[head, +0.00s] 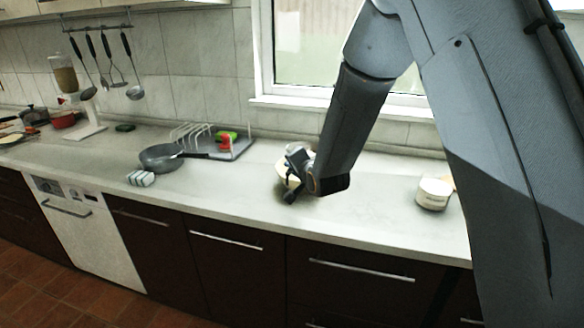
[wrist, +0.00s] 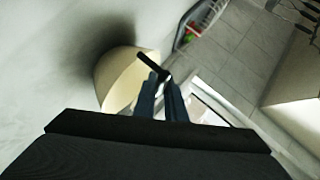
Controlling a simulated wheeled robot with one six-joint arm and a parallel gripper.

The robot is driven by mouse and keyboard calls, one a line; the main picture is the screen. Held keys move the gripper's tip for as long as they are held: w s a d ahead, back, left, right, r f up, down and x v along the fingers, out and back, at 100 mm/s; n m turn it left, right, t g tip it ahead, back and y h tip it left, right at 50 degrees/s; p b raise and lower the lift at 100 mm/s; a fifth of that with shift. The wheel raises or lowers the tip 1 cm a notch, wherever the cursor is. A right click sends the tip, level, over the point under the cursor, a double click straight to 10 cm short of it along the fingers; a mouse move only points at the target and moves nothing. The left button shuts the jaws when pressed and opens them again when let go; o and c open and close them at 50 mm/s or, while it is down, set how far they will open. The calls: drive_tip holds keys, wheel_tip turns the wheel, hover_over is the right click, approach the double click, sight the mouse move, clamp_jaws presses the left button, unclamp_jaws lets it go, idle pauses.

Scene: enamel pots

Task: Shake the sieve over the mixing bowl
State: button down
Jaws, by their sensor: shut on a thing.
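The cream mixing bowl (head: 282,170) stands on the counter below the window, largely hidden behind my gripper (head: 294,175) in the head view. In the wrist view the bowl (wrist: 117,76) lies just beyond my gripper (wrist: 161,84), with a dark shadow on the counter beside it. My gripper is shut on a short black bar (wrist: 149,62), which looks like the sieve's handle. The bar reaches across the bowl's rim area. The sieve's basket cannot be told apart from the bowl, and whether anything is inside the bowl is hidden.
A white tub (head: 433,194) stands to the right on the counter. To the left are a grey pan (head: 160,158), a dish rack (head: 190,135) and a striped cloth-like item (head: 141,178). Utensils hang on the wall. The counter between bowl and tub is clear.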

idle(0.3)
drive_tip(key=shift+a+b, duration=0.8)
drive_tip(key=shift+a, duration=0.1)
idle(2.0)
